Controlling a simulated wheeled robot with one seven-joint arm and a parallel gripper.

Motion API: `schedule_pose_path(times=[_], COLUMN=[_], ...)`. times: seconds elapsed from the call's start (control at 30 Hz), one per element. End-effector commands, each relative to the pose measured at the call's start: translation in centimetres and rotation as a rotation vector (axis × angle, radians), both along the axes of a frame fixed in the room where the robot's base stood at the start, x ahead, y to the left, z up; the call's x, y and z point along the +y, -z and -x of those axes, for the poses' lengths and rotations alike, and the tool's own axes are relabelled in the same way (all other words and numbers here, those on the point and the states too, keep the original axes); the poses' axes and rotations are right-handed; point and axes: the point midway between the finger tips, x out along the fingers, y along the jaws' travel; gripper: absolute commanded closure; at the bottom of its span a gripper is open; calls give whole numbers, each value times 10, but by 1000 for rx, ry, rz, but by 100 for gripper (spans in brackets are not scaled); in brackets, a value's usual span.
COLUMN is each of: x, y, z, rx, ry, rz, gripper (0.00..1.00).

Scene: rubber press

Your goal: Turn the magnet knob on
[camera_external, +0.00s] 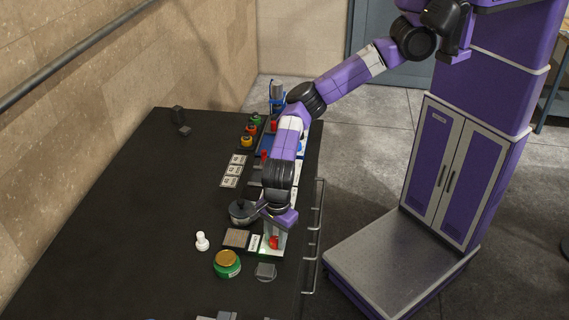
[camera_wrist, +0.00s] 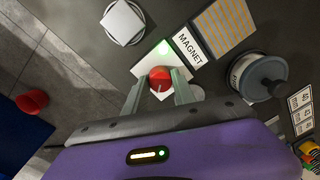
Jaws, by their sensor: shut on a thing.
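The magnet knob (camera_wrist: 160,76) is red and round with a pale line on it, and sits on a white plate (camera_wrist: 148,68) beside a "MAGNET" label (camera_wrist: 187,46). In the external view the red knob (camera_external: 273,242) shows below my gripper (camera_external: 274,229), near the table's right edge. The fingertips are hard to make out there.
A striped pad (camera_wrist: 222,27) lies beside the label. A dark lidded pot (camera_wrist: 262,78) stands close by. A green jar with a gold lid (camera_external: 227,263), a white piece (camera_external: 202,241) and a clear dish (camera_external: 265,271) stand near. The table's left side (camera_external: 130,220) is mostly clear.

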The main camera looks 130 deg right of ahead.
Motion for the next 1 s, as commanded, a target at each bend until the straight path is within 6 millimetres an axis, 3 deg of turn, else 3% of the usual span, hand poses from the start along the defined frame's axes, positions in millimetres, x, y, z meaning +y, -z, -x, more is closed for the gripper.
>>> schedule_pose_path(times=[0.7, 0.73, 0.8, 0.83, 1.0], x=[-1, -1, -1, 0, 0], y=[-1, -1, -1, -1, -1], z=[-1, -1, -1, -1, -1], rx=[-2, -2, -2, -2, -2], ry=[81, 81, 80, 80, 80], rz=[0, 0, 0, 0, 0], gripper=[100, 67, 53, 47, 47])
